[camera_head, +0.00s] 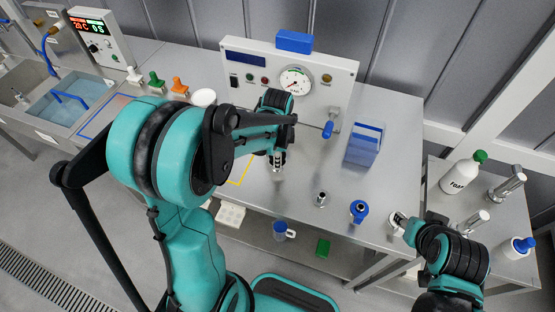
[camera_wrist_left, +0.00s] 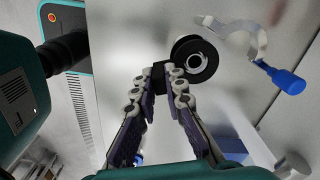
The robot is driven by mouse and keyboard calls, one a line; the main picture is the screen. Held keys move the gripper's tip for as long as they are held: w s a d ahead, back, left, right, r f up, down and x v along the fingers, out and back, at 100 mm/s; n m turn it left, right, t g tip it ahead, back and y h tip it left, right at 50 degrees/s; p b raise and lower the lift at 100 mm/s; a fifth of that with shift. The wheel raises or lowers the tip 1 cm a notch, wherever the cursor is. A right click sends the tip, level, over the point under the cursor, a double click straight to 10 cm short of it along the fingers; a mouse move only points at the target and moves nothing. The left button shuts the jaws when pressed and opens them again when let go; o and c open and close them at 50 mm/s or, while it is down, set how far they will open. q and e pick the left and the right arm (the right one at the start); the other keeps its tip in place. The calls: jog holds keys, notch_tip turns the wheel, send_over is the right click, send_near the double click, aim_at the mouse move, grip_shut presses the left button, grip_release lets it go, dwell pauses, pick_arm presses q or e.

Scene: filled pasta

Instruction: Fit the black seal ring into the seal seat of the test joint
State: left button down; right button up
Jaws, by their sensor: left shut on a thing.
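In the left wrist view my left gripper (camera_wrist_left: 168,72) is shut, its fingertips close together at the edge of a black ring (camera_wrist_left: 180,50). The black ring lies around or in front of a pale metal joint (camera_wrist_left: 197,62) with a dark centre; I cannot tell whether it is seated. In the head view my left gripper (camera_head: 278,165) points down in front of the panel; the ring and joint are hidden by my arm there. My right gripper (camera_head: 404,226) is at the table's right edge, near a small metal part; its fingers are too small to read.
A test panel (camera_head: 255,85) with a gauge stands at the back. A blue-handled lever (camera_head: 328,130) is right of my left gripper and also shows in the wrist view (camera_wrist_left: 285,80). A blue bin (camera_head: 364,146), metal fitting (camera_head: 321,199) and blue-topped part (camera_head: 359,211) stand on the table.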

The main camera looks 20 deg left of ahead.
pick_arm(q)
jog(key=shift+f+b, duration=0.85)
jog(key=shift+f, duration=0.15)
dwell(0.8)
jog(key=c, duration=1.3)
grip_release()
jog(key=shift+r+p, duration=2.7)
jog(key=shift+r, duration=0.9)
